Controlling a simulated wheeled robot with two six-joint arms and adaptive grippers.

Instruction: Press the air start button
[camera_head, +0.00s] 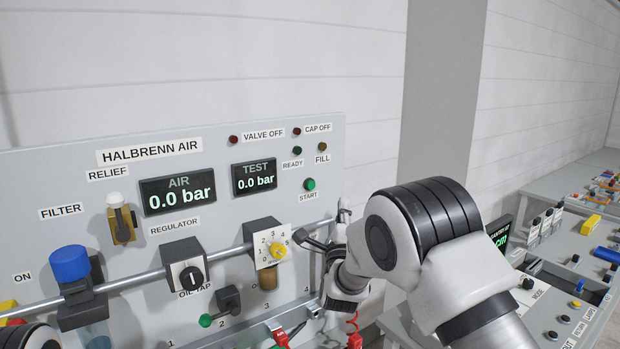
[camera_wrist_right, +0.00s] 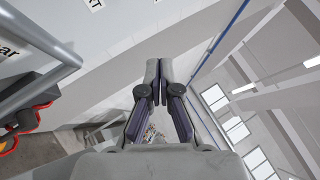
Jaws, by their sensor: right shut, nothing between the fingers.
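The air start button is a small green round button (camera_head: 310,184) on the grey Halbrenn Air panel (camera_head: 80,172), just above the START label. My right gripper (camera_head: 303,238) is in front of the panel, below the button and near the right end of the pipe. It is apart from the button in the picture. In the right wrist view its two fingers (camera_wrist_right: 158,72) are together, shut and empty. The button cannot be made out in that view. A piece of my left arm shows at the bottom left corner of the head view; its gripper is out of sight.
The AIR display (camera_head: 178,194) and TEST display (camera_head: 255,177) both read 0.0 bar. A pipe (camera_head: 135,283) crosses the panel, with a blue-capped filter (camera_head: 70,264), regulator (camera_head: 187,264) and yellow-knob dial (camera_head: 278,251). A control desk (camera_head: 560,245) stands at the right.

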